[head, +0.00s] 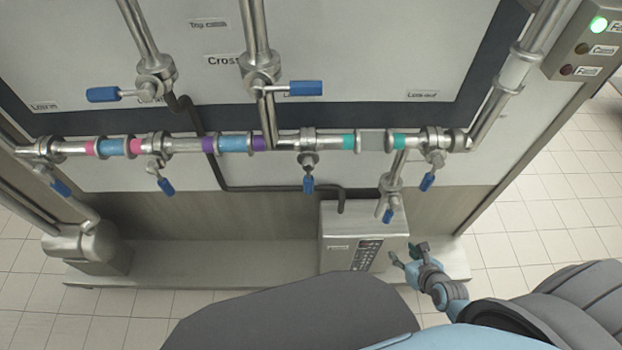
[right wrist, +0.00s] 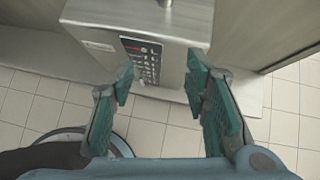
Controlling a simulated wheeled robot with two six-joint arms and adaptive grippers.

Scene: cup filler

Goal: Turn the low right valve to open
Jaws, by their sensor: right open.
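Low on the right of the pipework in the head view, a valve with a blue handle (head: 428,182) hangs at the right end of the horizontal pipe. Another blue-handled valve (head: 388,213) sits on the pipe running down to the steel box. No label by either names it the low right valve. My right gripper (head: 408,256) is open and empty, below both handles and beside the box. In the right wrist view its fingers (right wrist: 160,88) are spread apart with nothing between them. My left gripper is out of view.
The steel box (head: 335,220) with a keypad stands on a ledge; it also shows in the right wrist view (right wrist: 105,22). Several other blue-handled valves line the pipes, including one at the middle (head: 308,183). A lamp panel (head: 590,50) with a lit green lamp is upper right.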

